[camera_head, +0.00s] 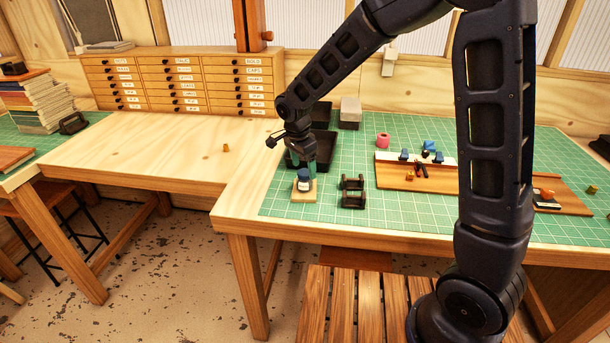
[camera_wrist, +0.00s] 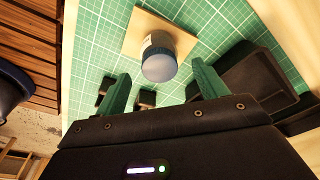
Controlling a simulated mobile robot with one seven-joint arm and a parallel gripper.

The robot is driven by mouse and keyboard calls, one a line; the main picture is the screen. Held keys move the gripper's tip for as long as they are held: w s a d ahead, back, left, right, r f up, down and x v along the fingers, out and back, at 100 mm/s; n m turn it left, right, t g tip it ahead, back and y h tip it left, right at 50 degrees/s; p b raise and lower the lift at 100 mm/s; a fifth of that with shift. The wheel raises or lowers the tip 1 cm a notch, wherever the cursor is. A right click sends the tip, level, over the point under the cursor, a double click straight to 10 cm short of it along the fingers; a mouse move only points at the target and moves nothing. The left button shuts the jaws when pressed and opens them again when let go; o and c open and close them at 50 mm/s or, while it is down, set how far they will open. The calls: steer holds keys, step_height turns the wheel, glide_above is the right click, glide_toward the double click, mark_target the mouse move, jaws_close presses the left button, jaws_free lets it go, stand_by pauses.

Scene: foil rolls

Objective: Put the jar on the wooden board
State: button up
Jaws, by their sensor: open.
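The jar (camera_head: 304,185) has a dark blue lid and a pale label. It stands upright on the small square wooden board (camera_head: 296,197) near the front left of the green mat. In the wrist view, the jar (camera_wrist: 158,60) shows lid-first, with the pale board (camera_wrist: 137,38) behind it. My gripper (camera_head: 302,165) is just above the jar, pointing down. Its green fingers are spread apart with nothing between them, and in the wrist view the open gripper (camera_wrist: 160,80) has a finger on each side of the jar, apart from it.
A black tray (camera_head: 325,152) lies close behind my gripper. A black stand (camera_head: 353,191) is right of the board. A long brown board (camera_head: 440,178) with small items and a pink roll (camera_head: 383,140) are farther right. The bare wooden table (camera_head: 150,155) at left is mostly clear.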

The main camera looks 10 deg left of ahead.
mark_target(301, 174)
step_height(301, 174, up, 7)
steer(key=d+r+n+t+y, duration=0.15)
steer(key=d+r, duration=0.35)
steer(key=d, duration=0.7)
steer(key=d+r+n+g, duration=0.15)
steer(key=d+r, duration=0.25)
steer(key=d, duration=0.7)
steer(key=s+d+r+n+t, duration=0.1)
steer(key=s+d+n+t, duration=0.2)
steer(key=s+d, duration=1)
steer(key=d+n, duration=0.3)
steer(key=d, duration=0.2)
steer(key=shift+s+r, duration=0.2)
steer(key=shift+s, duration=0.2)
